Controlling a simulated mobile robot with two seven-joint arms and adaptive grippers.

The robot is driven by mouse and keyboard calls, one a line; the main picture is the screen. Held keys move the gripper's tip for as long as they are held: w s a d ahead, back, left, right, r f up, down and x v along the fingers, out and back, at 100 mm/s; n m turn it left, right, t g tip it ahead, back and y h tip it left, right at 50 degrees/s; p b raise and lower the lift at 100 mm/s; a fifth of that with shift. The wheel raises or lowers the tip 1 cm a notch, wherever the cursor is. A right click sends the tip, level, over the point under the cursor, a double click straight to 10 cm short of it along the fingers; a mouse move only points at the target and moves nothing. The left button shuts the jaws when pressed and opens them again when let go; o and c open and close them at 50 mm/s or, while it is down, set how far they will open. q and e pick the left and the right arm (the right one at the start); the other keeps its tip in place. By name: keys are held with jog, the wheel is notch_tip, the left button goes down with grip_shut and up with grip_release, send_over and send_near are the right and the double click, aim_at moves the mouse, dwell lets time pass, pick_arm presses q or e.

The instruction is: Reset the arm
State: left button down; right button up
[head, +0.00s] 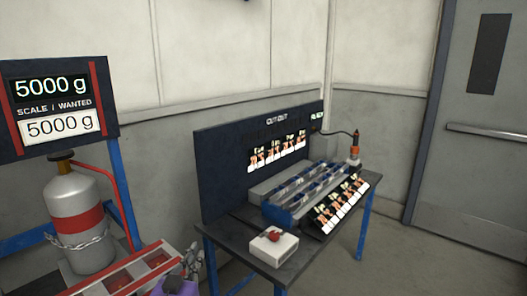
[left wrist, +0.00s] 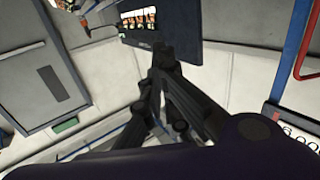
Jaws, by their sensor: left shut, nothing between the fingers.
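My left gripper (head: 191,259) shows at the bottom of the head view, in front of the red-and-grey rack, with a purple part of my arm below it. In the left wrist view its dark fingers (left wrist: 163,58) come together at the tips, with nothing between them. They are clear of the things around them. My right gripper is in neither view.
A dark table (head: 238,236) holds a white box with a red button (head: 275,246), a grey rail unit (head: 292,185) and a slanted picture panel (head: 340,203). A gas cylinder (head: 74,220) stands left under a scale display (head: 58,105) reading 5000 g. The floor before the door (head: 480,190) is clear.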

pick_arm(q)
jog(key=s+f+g, duration=0.5)
jog(key=s+f, duration=1.3)
jog(key=f, duration=0.2)
jog(key=s+f+g, duration=0.1)
jog(key=s+f, duration=0.2)
jog(key=s, duration=0.4)
jog(key=s+a+f+g+y, duration=0.1)
jog(key=s+f+g, duration=0.1)
jog(key=s+f, duration=0.2)
jog(key=s+a+f+g+p, duration=0.1)
jog(key=s+f, duration=0.3)
jog(key=s, duration=0.7)
jog(key=shift+a, duration=0.15)
